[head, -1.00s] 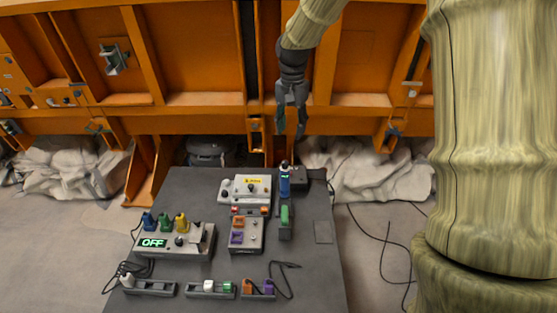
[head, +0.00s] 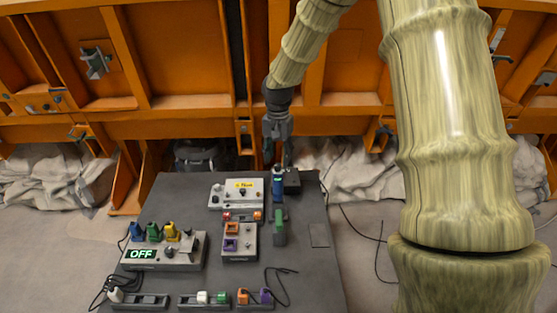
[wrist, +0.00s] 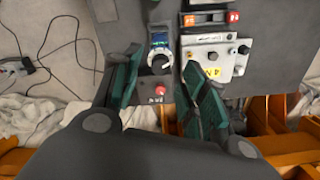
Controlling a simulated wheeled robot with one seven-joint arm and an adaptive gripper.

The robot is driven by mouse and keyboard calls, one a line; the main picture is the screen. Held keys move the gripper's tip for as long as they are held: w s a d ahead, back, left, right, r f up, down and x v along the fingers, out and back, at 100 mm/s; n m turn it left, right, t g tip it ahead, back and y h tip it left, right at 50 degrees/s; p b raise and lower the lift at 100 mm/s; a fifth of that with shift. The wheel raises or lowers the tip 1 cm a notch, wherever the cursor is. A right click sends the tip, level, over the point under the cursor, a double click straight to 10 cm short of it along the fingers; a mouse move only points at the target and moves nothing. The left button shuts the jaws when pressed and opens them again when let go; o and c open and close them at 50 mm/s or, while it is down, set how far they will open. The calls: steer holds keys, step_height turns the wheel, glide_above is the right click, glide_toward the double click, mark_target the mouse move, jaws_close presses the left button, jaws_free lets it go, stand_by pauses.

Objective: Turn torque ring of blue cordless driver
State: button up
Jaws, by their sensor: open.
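The blue cordless driver (head: 278,184) stands upright at the back of the dark table. In the wrist view its blue body (wrist: 160,41) shows with a dark round ring (wrist: 160,61) at the end facing the camera. My gripper (head: 277,160) points down just above the driver in the head view. In the wrist view the gripper (wrist: 161,62) is open, with one green-padded finger to each side of the driver. Gaps show between fingers and driver, and I see no contact. The far side of the driver is hidden.
A dark box with a red button (wrist: 160,92) sits close beside the driver. A grey panel with a yellow label (head: 240,195) is to its left. A panel reading OFF (head: 165,252) stands front left. Orange framing (head: 190,124) rises behind.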

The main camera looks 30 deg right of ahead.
mark_target(278, 168)
steer(key=shift+f, duration=1.4)
steer(key=shift+c, duration=0.3)
jaws_close()
